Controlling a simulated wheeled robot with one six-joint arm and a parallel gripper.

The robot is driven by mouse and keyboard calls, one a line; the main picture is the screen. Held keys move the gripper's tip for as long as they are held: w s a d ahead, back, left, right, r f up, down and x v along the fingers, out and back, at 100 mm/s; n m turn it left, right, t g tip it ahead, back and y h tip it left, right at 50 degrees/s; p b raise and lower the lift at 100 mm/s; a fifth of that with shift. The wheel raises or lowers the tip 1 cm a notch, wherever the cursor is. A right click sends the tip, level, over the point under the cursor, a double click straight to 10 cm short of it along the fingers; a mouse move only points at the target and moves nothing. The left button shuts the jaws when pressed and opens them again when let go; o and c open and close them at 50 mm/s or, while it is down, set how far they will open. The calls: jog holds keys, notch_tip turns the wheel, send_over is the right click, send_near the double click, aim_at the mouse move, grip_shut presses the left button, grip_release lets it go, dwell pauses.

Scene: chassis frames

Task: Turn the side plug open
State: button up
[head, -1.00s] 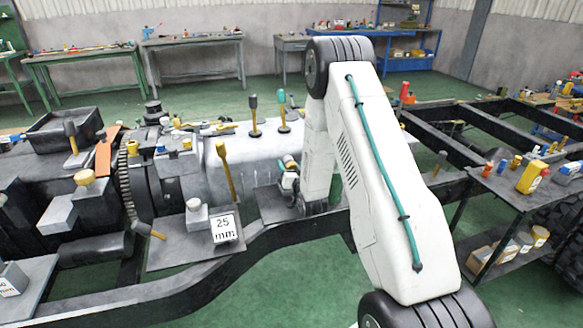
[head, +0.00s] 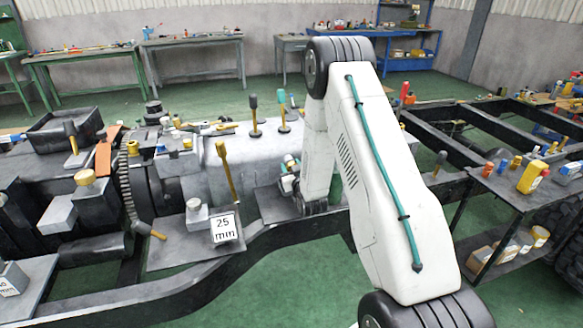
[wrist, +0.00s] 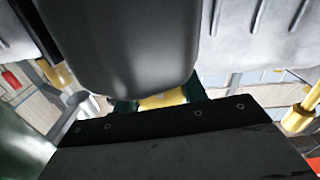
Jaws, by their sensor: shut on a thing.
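The side plug appears as a yellow piece (wrist: 163,98) in the wrist view, partly hidden between dark parts. My gripper (wrist: 160,103) shows there as dark green finger parts on both sides of the yellow piece and is shut on it. A large dark rounded body covers much of the upper middle of that view and hides the rest. In the head view my gripper (head: 288,178) is small, low beside the grey gearbox housing (head: 240,150), and partly behind my arm. The plug cannot be made out in the head view.
A dark plate with a white "25 mm" block (head: 225,228) and an upright yellow-handled tool (head: 227,172) is left of my gripper. The black chassis rail (head: 290,232) runs in front. A cart (head: 510,185) with bottles stands at right. Green floor is free in front.

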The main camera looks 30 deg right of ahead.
dwell(0.3)
jog(key=o, duration=1)
jog(key=shift+s, duration=0.1)
jog(key=v, duration=0.7)
jog(key=shift+s+a, duration=0.1)
jog(key=shift+s, duration=0.25)
jog(key=shift+r, duration=0.1)
